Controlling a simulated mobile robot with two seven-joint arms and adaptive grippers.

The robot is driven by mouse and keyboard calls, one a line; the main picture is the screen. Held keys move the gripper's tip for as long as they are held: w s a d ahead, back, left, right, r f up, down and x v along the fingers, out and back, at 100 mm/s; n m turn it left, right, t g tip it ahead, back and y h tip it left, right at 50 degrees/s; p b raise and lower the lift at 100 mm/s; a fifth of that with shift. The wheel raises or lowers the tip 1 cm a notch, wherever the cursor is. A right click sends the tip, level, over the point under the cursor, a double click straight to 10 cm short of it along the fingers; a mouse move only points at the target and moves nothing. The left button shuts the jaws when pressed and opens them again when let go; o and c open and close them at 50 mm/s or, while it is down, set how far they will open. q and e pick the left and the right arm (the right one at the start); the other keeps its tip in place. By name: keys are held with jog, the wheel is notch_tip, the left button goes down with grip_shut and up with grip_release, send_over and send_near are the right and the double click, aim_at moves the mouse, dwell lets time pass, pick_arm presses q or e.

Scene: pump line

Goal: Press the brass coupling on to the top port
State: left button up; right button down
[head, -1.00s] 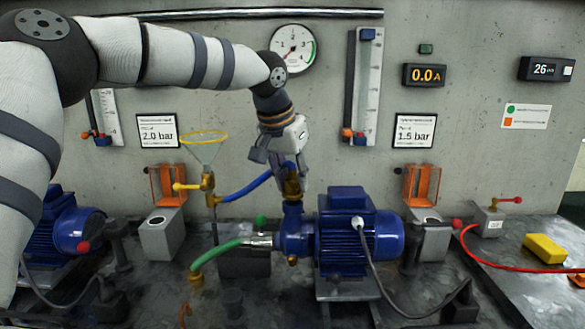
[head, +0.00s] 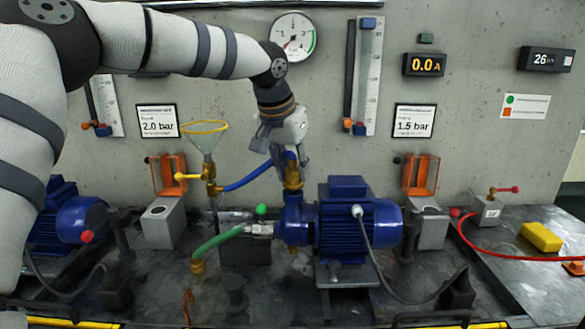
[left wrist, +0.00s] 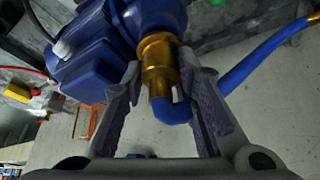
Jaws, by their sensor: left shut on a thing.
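The brass coupling (head: 292,173) stands upright over the top port of the blue pump (head: 297,222), left of its motor. In the left wrist view the coupling (left wrist: 157,62) lies between my fingertips, with the pump body (left wrist: 147,17) directly beyond it. Brass meets the blue port; I cannot tell whether it is fully seated. The blue hose (head: 247,180) bends out of the coupling; in the left wrist view it shows at right (left wrist: 250,65). My left gripper (head: 291,155) is shut on the coupling from above. My right gripper is not in view.
A green hose (head: 222,240) joins the pump's front fitting. A funnel (head: 205,138) on a brass valve stands left of the gripper. Orange-lidded boxes (head: 162,222) flank the pump. A grey cable (head: 390,285) runs over the bench at right.

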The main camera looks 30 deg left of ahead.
pick_arm(q)
jog(key=shift+f, duration=0.5)
dwell(0.6)
jog(key=o, duration=1.2)
jog(key=shift+v, duration=3)
jog(key=v, duration=1.2)
